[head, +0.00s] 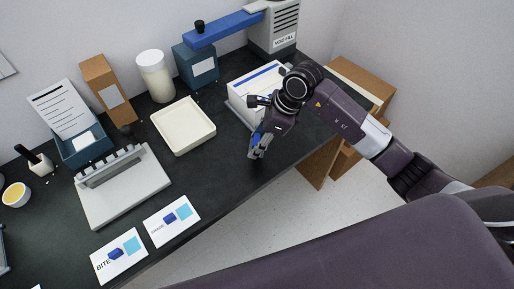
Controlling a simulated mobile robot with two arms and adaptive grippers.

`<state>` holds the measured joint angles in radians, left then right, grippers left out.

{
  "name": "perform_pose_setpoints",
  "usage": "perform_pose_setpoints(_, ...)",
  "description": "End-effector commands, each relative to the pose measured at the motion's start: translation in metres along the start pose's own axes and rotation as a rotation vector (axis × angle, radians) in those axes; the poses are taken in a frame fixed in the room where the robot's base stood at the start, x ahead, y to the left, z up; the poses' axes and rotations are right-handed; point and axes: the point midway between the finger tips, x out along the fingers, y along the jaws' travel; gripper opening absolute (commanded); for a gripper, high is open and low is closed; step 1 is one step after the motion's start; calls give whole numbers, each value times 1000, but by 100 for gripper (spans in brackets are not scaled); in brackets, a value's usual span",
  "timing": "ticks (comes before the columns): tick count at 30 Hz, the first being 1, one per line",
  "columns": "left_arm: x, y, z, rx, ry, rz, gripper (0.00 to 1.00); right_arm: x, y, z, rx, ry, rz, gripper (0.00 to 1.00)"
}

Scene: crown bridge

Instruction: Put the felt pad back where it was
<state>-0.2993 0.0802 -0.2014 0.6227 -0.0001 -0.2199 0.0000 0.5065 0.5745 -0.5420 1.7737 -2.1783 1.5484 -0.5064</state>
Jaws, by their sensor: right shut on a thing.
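My right gripper (256,151) reaches in from the right and points down over the right part of the dark bench, in front of the white box with the blue stripe. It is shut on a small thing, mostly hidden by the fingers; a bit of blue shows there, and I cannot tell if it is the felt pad. Two white cards lie at the front edge: the left one (104,273) reads BITE, the right one (158,237) has small print. Each shows a dark blue shape and a light blue square. I cannot single out the felt pad. My left gripper is not in view.
The bench (215,182) is clear between the cards and my right gripper. A cream tray (207,141), a grey rack (146,193), a white jar (156,85), a striped white box (237,107) and a blue-armed machine (228,29) stand behind. Brown boxes (362,78) stand beyond the right edge.

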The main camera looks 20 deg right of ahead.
Motion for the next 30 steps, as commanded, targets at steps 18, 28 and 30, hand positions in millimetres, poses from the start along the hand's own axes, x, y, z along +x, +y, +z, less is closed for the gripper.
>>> perform_pose_setpoints(18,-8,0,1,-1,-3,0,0,43,0,-18,-1,0,-1,23)
perform_pose_setpoints(28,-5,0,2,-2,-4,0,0,45,0,-19,0,0,-1,60)
perform_pose_setpoints(30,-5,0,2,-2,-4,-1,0,45,0,-19,0,0,-1,60)
